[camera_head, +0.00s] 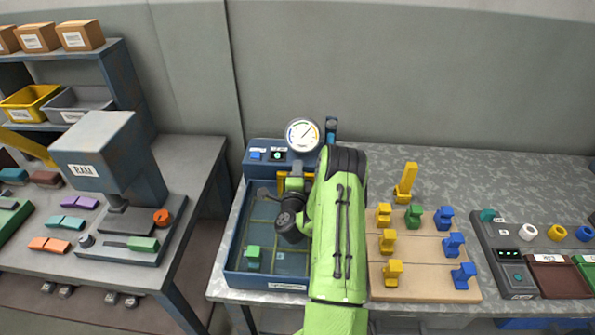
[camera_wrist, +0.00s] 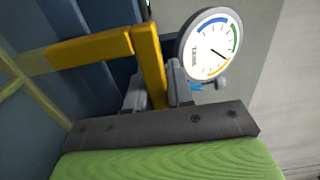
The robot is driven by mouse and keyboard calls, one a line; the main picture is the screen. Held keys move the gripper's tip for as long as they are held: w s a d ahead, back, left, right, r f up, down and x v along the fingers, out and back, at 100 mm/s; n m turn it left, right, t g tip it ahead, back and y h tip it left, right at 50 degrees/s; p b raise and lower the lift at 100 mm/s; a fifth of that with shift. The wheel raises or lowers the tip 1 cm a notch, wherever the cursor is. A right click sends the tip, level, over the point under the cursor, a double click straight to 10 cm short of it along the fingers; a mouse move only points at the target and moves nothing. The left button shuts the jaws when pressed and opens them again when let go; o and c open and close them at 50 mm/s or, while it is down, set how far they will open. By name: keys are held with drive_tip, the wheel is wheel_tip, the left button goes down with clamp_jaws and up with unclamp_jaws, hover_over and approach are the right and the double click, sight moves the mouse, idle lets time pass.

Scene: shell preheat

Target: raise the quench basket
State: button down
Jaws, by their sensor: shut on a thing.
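The blue quench tank (camera_head: 232,262) stands on the bench in the middle of the head view. Thin yellow-green basket bars (camera_head: 262,222) show inside it, and a green block (camera_head: 253,256) is at its near left. In the wrist view a yellow handle (camera_wrist: 149,58) with a crossbar (camera_wrist: 80,54) runs between the fingers. My gripper (camera_wrist: 158,92) is shut on this yellow handle. In the head view my gripper (camera_head: 294,184) is at the tank's back end, and my green arm hides the tank's right side. I cannot tell how high the basket sits.
A round gauge (camera_head: 303,134) stands behind the tank, also close beside the handle in the wrist view (camera_wrist: 210,45). A wooden board (camera_head: 412,283) with yellow, green and blue pieces is to the right. A press (camera_head: 100,150) stands on the left bench.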

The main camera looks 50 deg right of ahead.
wheel_tip(320, 180, up, 7)
drive_tip(key=p, duration=0.5)
drive_tip(key=shift+f, duration=0.2)
drive_tip(key=c, duration=1.1)
unclamp_jaws()
drive_tip(key=shift+f, duration=0.1)
